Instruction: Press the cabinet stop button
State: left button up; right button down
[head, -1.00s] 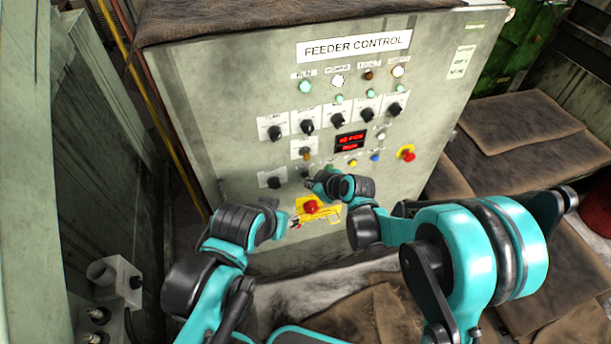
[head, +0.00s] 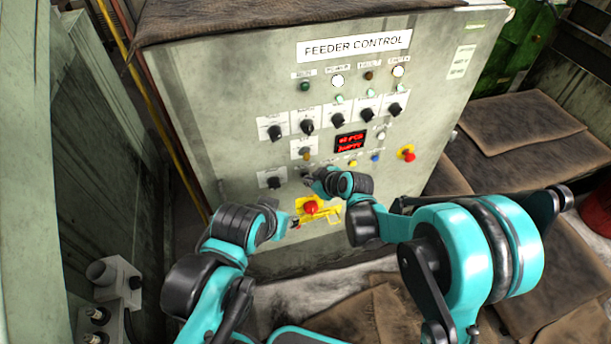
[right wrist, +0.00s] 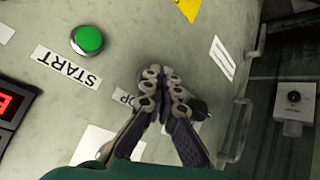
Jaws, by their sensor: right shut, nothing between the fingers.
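The grey-green cabinet (head: 240,70) carries a FEEDER CONTROL sign. In the right wrist view, a label ending in "OP" (right wrist: 124,97) is partly covered by my right gripper (right wrist: 163,72). That gripper is shut and empty, its tips at the panel beside this label; a button under them is hidden, and I cannot tell contact. A green button (right wrist: 88,40) marked START sits to the left. In the head view my right gripper (head: 309,181) is at the lower panel. My left gripper (head: 294,223) is beside a red mushroom button (head: 311,208) on yellow; its jaws are unclear.
A red display (head: 350,141) and several black knobs sit above my right gripper. Another red mushroom button (head: 408,154) is at the right. The RUN lamp (head: 305,87) is dark. Brown-covered surfaces (head: 525,125) lie right of the cabinet. A small grey box (head: 118,280) is at lower left.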

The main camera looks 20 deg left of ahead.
jog(key=shift+w, duration=0.1)
dwell(0.5)
jog(key=shift+s+d, duration=0.4)
jog(key=shift+s, duration=0.3)
jog(key=shift+s+d+b, duration=0.25)
jog(key=shift+s+d, duration=0.5)
jog(key=shift+s, duration=0.3)
jog(key=shift+s+d+b, duration=0.2)
jog(key=shift+s+d, duration=0.5)
jog(key=shift+s, duration=0.35)
jog(key=s+d+r+m+h, duration=0.2)
jog(key=s+d+r+m, duration=0.1)
jog(key=d, duration=0.7)
jog(key=s+d+r+m+h, duration=0.3)
jog(key=s+d+m, duration=0.3)
jog(key=d, duration=0.5)
jog(key=s+d+r+m+t+h, duration=0.1)
jog(key=s+d+r+m, duration=0.3)
jog(key=d, duration=0.6)
jog(key=shift+s+d+r+m+h, duration=0.25)
jog(key=shift+s+m+h, duration=0.45)
jog(key=shift+s, duration=0.45)
